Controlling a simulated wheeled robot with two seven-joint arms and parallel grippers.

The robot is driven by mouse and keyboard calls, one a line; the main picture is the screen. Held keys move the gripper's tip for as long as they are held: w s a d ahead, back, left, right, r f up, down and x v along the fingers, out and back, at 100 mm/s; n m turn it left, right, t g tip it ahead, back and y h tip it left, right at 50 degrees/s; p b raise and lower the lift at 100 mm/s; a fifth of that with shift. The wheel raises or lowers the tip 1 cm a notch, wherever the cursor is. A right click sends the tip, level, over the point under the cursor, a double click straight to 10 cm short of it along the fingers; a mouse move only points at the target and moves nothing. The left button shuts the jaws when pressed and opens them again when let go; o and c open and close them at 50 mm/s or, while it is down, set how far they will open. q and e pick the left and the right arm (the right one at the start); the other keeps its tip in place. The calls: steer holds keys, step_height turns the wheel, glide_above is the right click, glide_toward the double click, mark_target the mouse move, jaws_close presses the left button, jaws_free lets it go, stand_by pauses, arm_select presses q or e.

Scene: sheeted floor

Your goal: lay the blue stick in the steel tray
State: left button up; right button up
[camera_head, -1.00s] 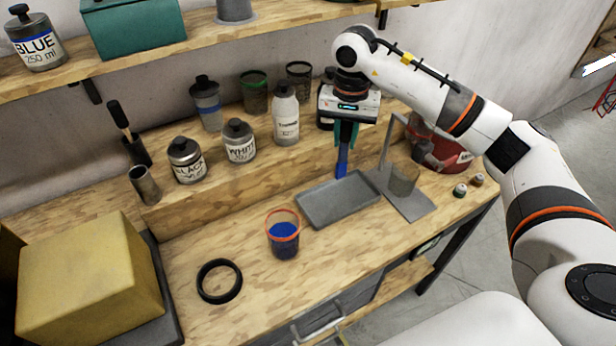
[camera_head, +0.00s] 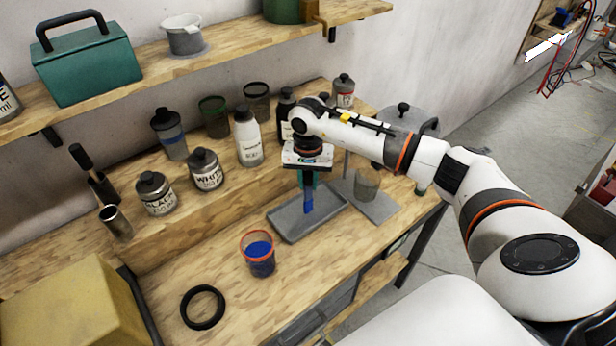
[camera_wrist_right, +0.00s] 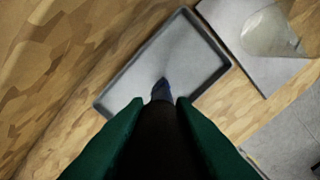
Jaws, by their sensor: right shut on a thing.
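The steel tray (camera_head: 285,226) is a shallow grey rectangle on the wooden bench; it also shows in the right wrist view (camera_wrist_right: 201,58). My right gripper (camera_head: 307,184) is above the tray, pointing down, its green fingers shut on the blue stick (camera_head: 308,201). The stick hangs upright from the fingers, over the tray. In the right wrist view the blue stick's end (camera_wrist_right: 161,90) shows between the fingers (camera_wrist_right: 158,104), in front of the tray floor. I cannot tell whether its tip touches the tray. My left gripper is not in view.
A cup with an orange rim and blue contents (camera_head: 259,258) stands left of the tray. A black ring (camera_head: 202,307) lies front left. A grey stand with a clear beaker (camera_head: 367,184) is close on the tray's right. Bottles line the raised ledge behind.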

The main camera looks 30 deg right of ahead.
steer(key=shift+f, duration=0.1)
steer(key=o, duration=0.8)
steer(key=shift+o, duration=0.6)
steer(key=shift+r, duration=0.25)
step_height(320, 180, up, 10)
steer(key=b, duration=0.4)
steer(key=shift+r+b, duration=0.25)
steer(key=shift+b, duration=0.05)
steer(key=shift+r, duration=0.65)
steer(key=shift+f, duration=0.1)
